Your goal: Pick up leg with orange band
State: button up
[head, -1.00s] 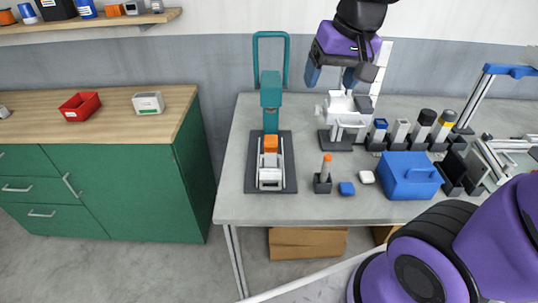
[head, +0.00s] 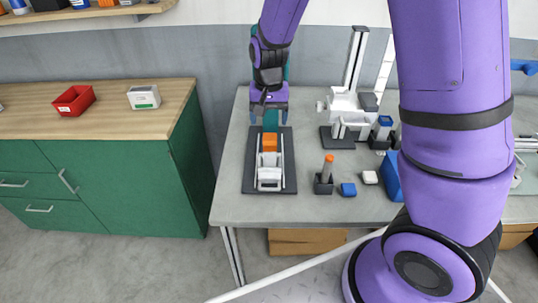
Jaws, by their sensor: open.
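The piece with orange on it that stands apart is a short upright post (head: 328,168) with an orange top. It sits in a small black holder (head: 323,185) near the middle of the grey table. My gripper (head: 269,116) points down with its blue fingers apart. It is open and empty, at the back of the press-like fixture (head: 289,178), left of and behind the post. The fixture has a dark base, a white cradle and an orange block (head: 269,142). My gripper and wrist hide most of its teal column. Whether the post's orange part is a band or a cap is unclear.
A blue block (head: 348,190) and a white block (head: 370,177) lie right of the holder. A white device (head: 349,112) stands behind. My arm hides most of a blue box (head: 392,178) and the rack of banded cylinders. The table's front-left corner is clear.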

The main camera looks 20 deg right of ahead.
aim_at(270, 144)
notch_tip(270, 144, down, 6)
jog(key=shift+r, duration=0.15)
jog(key=shift+w+d+f, duration=0.1)
jog(key=shift+d+f, duration=0.05)
jog(key=shift+f, duration=1.15)
jog(key=shift+w+d+f, duration=0.1)
jog(key=shift+f, duration=1.2)
jog(key=c, duration=1.1)
jog(key=shift+c, duration=0.2)
jog(key=shift+r, duration=0.2)
